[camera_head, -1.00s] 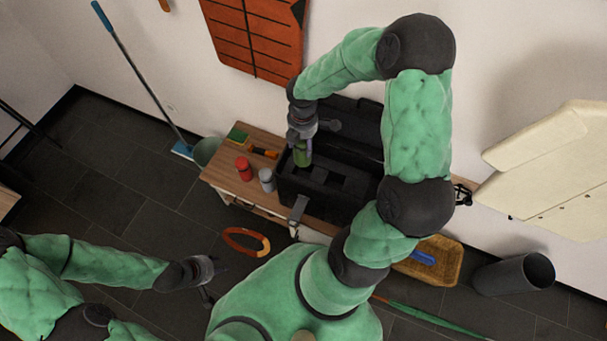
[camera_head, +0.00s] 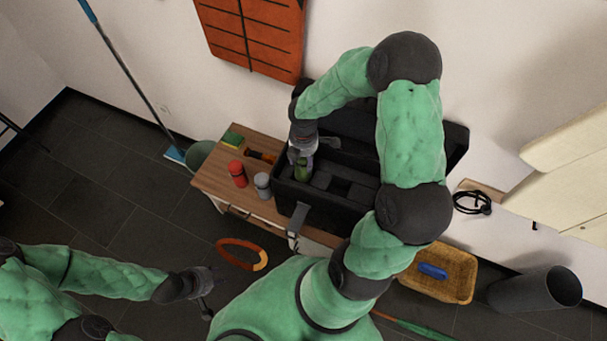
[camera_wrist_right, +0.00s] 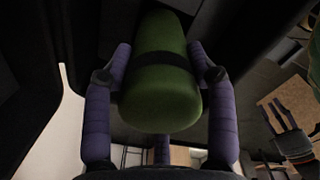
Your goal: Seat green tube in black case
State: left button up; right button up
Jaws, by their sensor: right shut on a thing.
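The green tube (camera_head: 303,171) is upright at the left end of the open black case (camera_head: 345,215). My right gripper (camera_head: 302,157) is shut on the tube from above. In the right wrist view the tube (camera_wrist_right: 162,75), with a dark band, lies between the purple fingers (camera_wrist_right: 162,90). Its lower end appears to be inside the case's left part; whether it touches the bottom is hidden. The case has dark inserts with recesses, and its lid leans back behind. My left gripper (camera_head: 207,290) is empty and looks open, low over the floor at the left.
A red can (camera_head: 238,174) and a grey can (camera_head: 263,185) stand left of the case on the wooden table (camera_head: 213,182), with a green-yellow sponge (camera_head: 233,139) behind. A black cable coil (camera_head: 472,202) lies right of the case. A basket (camera_head: 455,278) is on the floor.

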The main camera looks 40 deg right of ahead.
aim_at(303, 170)
jog(key=shift+f+b, duration=1.35)
jog(key=shift+f, duration=2.1)
jog(key=shift+f, duration=0.15)
jog(key=o, duration=1.5)
jog(key=shift+c, duration=0.2)
notch_tip(303, 170, up, 12)
jog(key=p, duration=0.5)
